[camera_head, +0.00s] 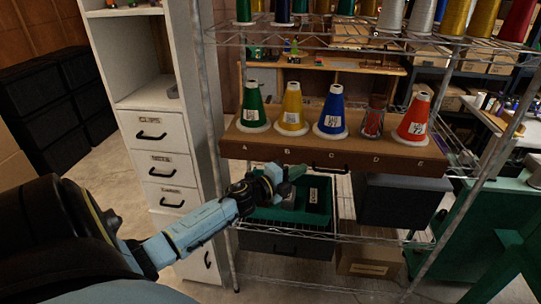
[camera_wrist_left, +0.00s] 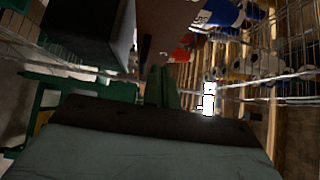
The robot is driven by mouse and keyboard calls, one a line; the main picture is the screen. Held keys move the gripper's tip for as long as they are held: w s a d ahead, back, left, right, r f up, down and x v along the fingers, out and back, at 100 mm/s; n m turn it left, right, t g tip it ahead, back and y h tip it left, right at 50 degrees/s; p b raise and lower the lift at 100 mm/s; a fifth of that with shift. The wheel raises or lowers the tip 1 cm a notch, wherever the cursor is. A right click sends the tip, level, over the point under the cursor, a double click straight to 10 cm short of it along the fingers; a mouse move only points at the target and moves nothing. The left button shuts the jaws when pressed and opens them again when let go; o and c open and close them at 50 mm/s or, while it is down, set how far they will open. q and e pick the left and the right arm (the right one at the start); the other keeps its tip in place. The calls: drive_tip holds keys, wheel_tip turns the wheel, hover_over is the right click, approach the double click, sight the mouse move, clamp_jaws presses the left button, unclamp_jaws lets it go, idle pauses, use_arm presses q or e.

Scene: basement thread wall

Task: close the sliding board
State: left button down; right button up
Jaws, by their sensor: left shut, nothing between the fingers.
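The sliding board (camera_head: 290,148) is a brown wooden board on the middle wire shelf, its front edge lettered A to E and fitted with a dark handle (camera_head: 328,168). On it stand green (camera_head: 253,107), yellow (camera_head: 292,110), blue (camera_head: 332,113) and red (camera_head: 413,118) cones, plus a smaller dark red item (camera_head: 373,117) at D. My left gripper (camera_head: 293,174) is shut and empty, just below the board's front edge, left of the handle. In the left wrist view its green fingers (camera_wrist_left: 160,88) are together below the brown board (camera_wrist_left: 165,18). I cannot tell whether they touch it. My right gripper is out of view.
A white drawer cabinet (camera_head: 157,150) stands left of the rack. A metal post (camera_head: 207,90) rises beside my left arm. A dark bin with a green tray (camera_head: 285,225) sits below the board, with a dark box (camera_head: 400,200) to its right. Thread cones fill the top shelf.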

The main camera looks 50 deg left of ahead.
use_arm(q)
drive_tip(key=s+a, duration=0.1)
drive_tip(key=s, duration=0.7)
drive_tip(key=shift+s+f, duration=0.2)
drive_tip(key=shift+s, duration=0.05)
drive_tip(key=shift+f, duration=0.1)
drive_tip(key=s+d+f+n+g+y+b, duration=0.1)
drive_tip(key=s+f+n+g, duration=0.3)
drive_tip(key=f, duration=0.7)
drive_tip(key=s+d+f+n+g+y, duration=0.1)
drive_tip(key=s+f+n+y, duration=0.3)
drive_tip(key=f, duration=0.7)
drive_tip(key=s+d+f+n+g+h+b, duration=0.1)
drive_tip(key=s+f+n+g, duration=0.2)
drive_tip(key=s+f, duration=0.55)
drive_tip(key=s+d+f+n+g, duration=0.2)
drive_tip(key=s+d+f, duration=0.3)
drive_tip(key=s, duration=0.3)
drive_tip(key=s+d+f+n+g+h, duration=0.1)
drive_tip(key=s+d+f+g, duration=0.3)
drive_tip(key=s+f, duration=0.4)
drive_tip(key=s+d+f+n+g, duration=0.2)
drive_tip(key=s+d+f+n, duration=0.1)
drive_tip(key=s+d+f, duration=0.3)
drive_tip(key=shift+s+d+f+g+h, duration=0.15)
drive_tip(key=shift+s+f+g+h, duration=0.25)
drive_tip(key=shift+s, duration=0.85)
